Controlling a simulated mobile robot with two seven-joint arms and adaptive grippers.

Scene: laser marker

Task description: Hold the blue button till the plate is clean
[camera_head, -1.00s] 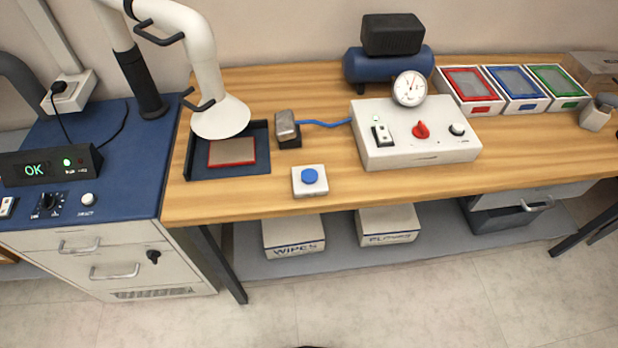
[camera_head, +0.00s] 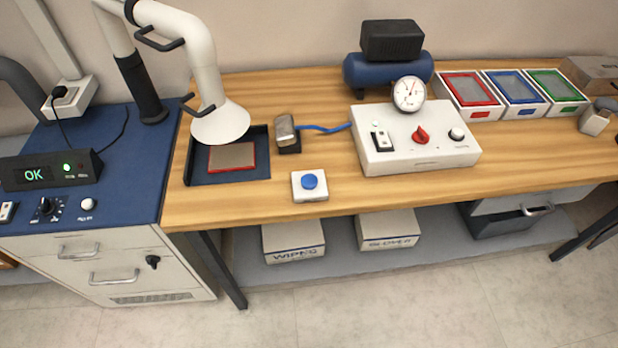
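The blue button (camera_head: 310,181) sits on a small white box (camera_head: 310,195) near the front edge of the wooden table. Nothing touches it. The plate (camera_head: 232,156) is greyish brown with a red edge. It lies in a dark blue tray (camera_head: 200,177) at the table's left end, under the white hood (camera_head: 221,124), which hides part of the tray. The plate's surface looks evenly brownish; fine marks are too small to tell. A metal nozzle block (camera_head: 285,132) with a blue hose stands at the tray's right edge. Neither of my grippers is in view.
A white control box (camera_head: 415,155) with a red knob and gauge stands right of the button, a blue compressor (camera_head: 388,72) behind it. Red, blue and green framed trays (camera_head: 516,89) are at the right. A blue-topped cabinet (camera_head: 120,185) with an "OK" display (camera_head: 50,170) is at the left.

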